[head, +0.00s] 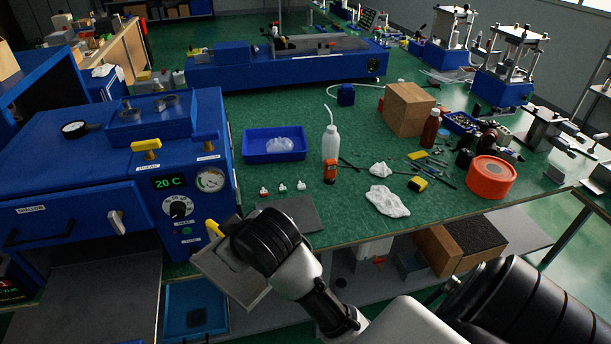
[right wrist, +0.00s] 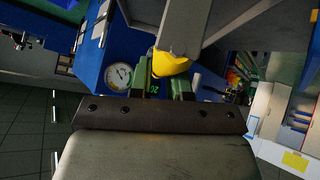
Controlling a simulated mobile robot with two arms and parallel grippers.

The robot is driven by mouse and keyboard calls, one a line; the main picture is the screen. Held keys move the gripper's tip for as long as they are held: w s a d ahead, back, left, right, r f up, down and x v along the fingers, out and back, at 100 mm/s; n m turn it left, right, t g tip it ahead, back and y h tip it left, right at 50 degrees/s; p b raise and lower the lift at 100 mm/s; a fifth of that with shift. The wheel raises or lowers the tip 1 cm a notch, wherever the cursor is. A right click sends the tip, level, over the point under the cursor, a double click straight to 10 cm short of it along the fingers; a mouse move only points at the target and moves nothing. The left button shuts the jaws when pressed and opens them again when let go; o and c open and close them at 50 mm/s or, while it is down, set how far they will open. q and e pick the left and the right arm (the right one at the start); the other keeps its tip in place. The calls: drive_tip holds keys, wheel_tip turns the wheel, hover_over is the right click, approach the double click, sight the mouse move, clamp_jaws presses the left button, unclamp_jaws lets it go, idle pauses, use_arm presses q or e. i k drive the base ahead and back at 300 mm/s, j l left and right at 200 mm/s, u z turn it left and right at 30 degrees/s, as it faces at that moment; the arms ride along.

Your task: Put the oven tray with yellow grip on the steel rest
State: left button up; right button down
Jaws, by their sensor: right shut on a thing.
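The oven tray (head: 230,275) is a grey metal tray, held tilted in front of the bench's front edge. Its yellow grip (head: 213,229) shows at the left of my right wrist. In the right wrist view the yellow grip (right wrist: 174,66) lies at the green fingers of my right gripper (right wrist: 164,86), which is shut on it. In the head view my wrist hides the fingers and part of the tray. A flat grey plate, seemingly the steel rest (head: 297,213), lies bare on the green bench, to the right of and beyond the tray. My left gripper is not in view.
The blue oven (head: 130,183) stands close on the left. Behind the plate are small white-and-red pieces (head: 282,187) and a blue tray (head: 254,153). A white bottle (head: 331,146), crumpled white cloth (head: 387,201) and red tub (head: 490,178) stand further right.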

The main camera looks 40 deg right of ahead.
sight(288, 215)
drive_tip(key=i+l+z, duration=0.25)
drive_tip(key=l+z, duration=0.2)
drive_tip(key=i+l+z, duration=0.25)
drive_tip(key=z, duration=0.2)
drive_tip(key=i+l, duration=0.15)
drive_tip(key=i, duration=0.15)
